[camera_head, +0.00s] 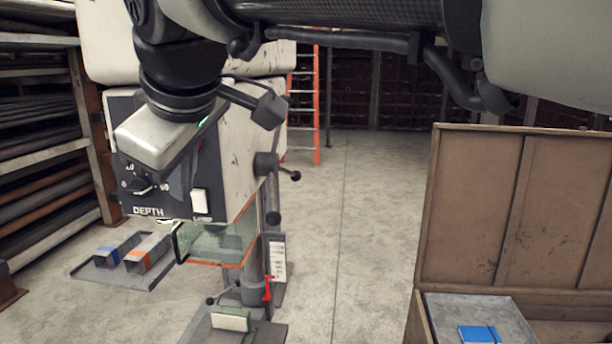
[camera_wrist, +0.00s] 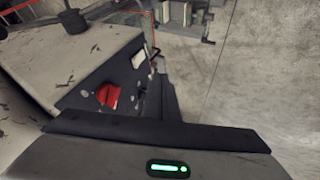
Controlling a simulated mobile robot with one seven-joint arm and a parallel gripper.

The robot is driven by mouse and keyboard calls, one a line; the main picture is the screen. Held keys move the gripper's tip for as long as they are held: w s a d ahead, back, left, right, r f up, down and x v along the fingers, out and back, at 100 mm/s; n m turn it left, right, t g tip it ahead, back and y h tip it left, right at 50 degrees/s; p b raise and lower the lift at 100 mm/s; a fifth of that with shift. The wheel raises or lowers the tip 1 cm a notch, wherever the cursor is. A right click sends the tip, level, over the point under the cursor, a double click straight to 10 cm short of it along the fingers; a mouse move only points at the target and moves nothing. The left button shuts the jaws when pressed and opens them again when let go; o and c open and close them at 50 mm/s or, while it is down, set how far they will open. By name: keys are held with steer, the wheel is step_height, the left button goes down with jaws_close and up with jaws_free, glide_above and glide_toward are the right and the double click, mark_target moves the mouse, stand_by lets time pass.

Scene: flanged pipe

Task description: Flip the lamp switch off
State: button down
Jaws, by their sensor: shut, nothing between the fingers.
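The machine head (camera_head: 245,150) is a worn, pale housing with a dark front panel marked DEPTH. A dark knob (camera_head: 140,186) and a white rectangular piece (camera_head: 200,201) sit on that panel. The wrist view shows the panel with a red control (camera_wrist: 108,95) and the white piece (camera_wrist: 139,57). My gripper (camera_head: 184,185) is in front of the panel, pointing down, close to the white piece. Its dark fingers (camera_wrist: 161,95) are shut and empty; contact with the panel cannot be told.
A lever handle (camera_head: 290,176) sticks out from the machine's right side, and a clear guard (camera_head: 215,242) hangs below it. A pipe rack (camera_head: 45,150) stands at left.

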mark_target(194, 192)
steer(key=shift+w+a+f+b, duration=0.15)
steer(key=shift+w+a+f, duration=0.2)
steer(key=shift+w+f, duration=0.75)
steer(key=shift+w+a+f+b, duration=0.1)
steer(key=shift+w+a+f, duration=0.4)
steer(key=shift+w, duration=1)
steer(key=shift+w+a+f+b, duration=0.15)
steer(key=shift+w+a+f, duration=0.1)
steer(key=shift+w+f, duration=0.85)
steer(key=shift+w+r, duration=0.2)
steer(key=shift+w+r, duration=0.1)
steer(key=shift+w, duration=0.2)
steer(key=shift+r+p, duration=0.1)
steer(key=shift+p, duration=0.2)
steer(key=shift+r+p, duration=0.75)
steer(key=shift+r, duration=0.05)
